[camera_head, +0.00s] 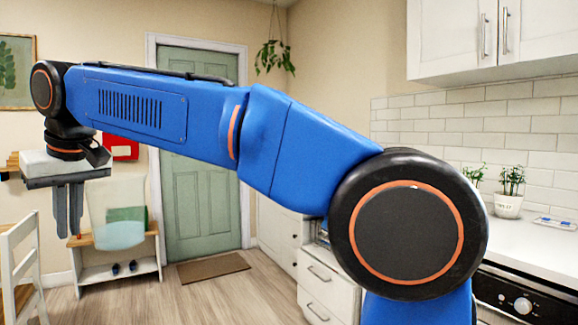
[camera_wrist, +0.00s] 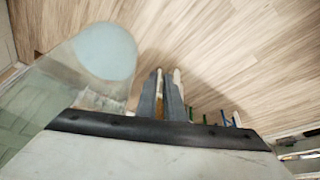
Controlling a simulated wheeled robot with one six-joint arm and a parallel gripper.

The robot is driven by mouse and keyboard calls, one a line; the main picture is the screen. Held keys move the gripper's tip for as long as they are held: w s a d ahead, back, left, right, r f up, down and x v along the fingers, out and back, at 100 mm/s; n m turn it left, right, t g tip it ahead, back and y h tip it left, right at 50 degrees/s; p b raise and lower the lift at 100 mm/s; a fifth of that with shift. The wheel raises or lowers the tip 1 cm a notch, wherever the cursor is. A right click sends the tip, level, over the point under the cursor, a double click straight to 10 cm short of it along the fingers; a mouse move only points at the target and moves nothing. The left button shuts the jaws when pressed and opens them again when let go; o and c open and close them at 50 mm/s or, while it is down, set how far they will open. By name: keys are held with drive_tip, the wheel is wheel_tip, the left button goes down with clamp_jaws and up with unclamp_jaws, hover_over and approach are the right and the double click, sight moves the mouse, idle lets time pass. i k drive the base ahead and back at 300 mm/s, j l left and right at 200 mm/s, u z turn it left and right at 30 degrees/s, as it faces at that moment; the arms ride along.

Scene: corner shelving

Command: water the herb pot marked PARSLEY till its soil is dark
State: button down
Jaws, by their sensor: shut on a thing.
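A clear jug (camera_head: 118,212) with pale blue water in its bottom hangs upright beside my gripper (camera_head: 68,235) at the left of the head view. My gripper points down and is shut, apparently on the jug's handle, which I cannot make out clearly. In the wrist view the jug (camera_wrist: 105,52) is left of the closed fingers (camera_wrist: 165,75). A white herb pot (camera_head: 508,206) with a green plant stands on the right counter; its label is too small to read surely. A second plant (camera_head: 473,174) is partly hidden behind my arm. The soil is not visible in either.
The white counter (camera_head: 540,240) runs along the right wall above an oven (camera_head: 515,300). A small tray (camera_head: 555,223) lies right of the pot. A white chair (camera_head: 20,260) and low shoe bench (camera_head: 125,272) stand at left. Wooden floor is open in the middle.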

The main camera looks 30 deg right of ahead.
sight(508, 205)
drive_tip(key=i+z, duration=0.25)
drive_tip(key=i, duration=0.2)
drive_tip(key=i+j+z, duration=0.1)
drive_tip(key=i+z, duration=0.15)
drive_tip(key=i, duration=0.2)
drive_tip(key=i+z, duration=0.15)
drive_tip(key=z, duration=0.2)
drive_tip(key=i+z, duration=0.1)
drive_tip(key=z, duration=0.25)
drive_tip(key=i+z, duration=0.15)
drive_tip(key=z, duration=0.2)
drive_tip(key=i+z, duration=0.2)
drive_tip(key=z, duration=0.3)
drive_tip(key=i+z, duration=0.2)
drive_tip(key=z, duration=0.25)
drive_tip(key=i+j+z, duration=0.2)
drive_tip(key=z, duration=0.3)
